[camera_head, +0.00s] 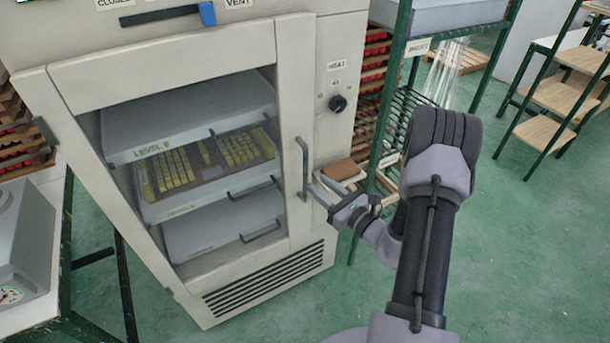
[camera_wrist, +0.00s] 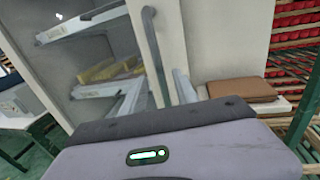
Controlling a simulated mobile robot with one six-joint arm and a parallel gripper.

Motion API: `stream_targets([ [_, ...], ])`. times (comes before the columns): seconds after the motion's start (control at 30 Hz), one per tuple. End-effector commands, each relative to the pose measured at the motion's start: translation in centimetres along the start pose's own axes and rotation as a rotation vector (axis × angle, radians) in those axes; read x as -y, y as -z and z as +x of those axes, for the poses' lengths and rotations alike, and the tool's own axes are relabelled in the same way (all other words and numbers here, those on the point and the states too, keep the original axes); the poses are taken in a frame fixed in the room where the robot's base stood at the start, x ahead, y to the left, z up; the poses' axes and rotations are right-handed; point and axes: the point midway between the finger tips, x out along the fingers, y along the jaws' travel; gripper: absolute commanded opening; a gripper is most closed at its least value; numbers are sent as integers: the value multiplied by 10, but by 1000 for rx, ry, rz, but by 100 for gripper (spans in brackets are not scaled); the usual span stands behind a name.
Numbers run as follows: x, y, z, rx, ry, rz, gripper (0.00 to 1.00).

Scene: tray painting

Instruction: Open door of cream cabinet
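The cream cabinet (camera_head: 335,60) stands at left centre in the head view. Its glass-fronted door (camera_head: 292,80) looks shut, with hinges on the left edge. A grey vertical bar handle (camera_head: 303,165) is on the door's right side; it also shows in the wrist view (camera_wrist: 154,50). My gripper (camera_head: 314,182) is at the handle's lower part, reaching in from the right. Its two fingers are apart, and in the wrist view (camera_wrist: 160,80) the handle runs down between them. Whether either finger touches the handle cannot be told.
Behind the glass are trays with handles, one holding yellow pieces (camera_head: 205,165). A brown item (camera_head: 340,170) lies on a small surface right of the cabinet, close to my gripper. A green rack (camera_head: 400,75) stands behind. The green floor (camera_head: 300,310) in front is clear.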

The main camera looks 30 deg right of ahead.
Motion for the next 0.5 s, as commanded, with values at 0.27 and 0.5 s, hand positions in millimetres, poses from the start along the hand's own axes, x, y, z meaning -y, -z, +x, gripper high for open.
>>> stream_targets([
  [0.27,-1,0,57,1,-3,-2,36],
  [0.5,-1,-1,68,0,-1,0,36],
])
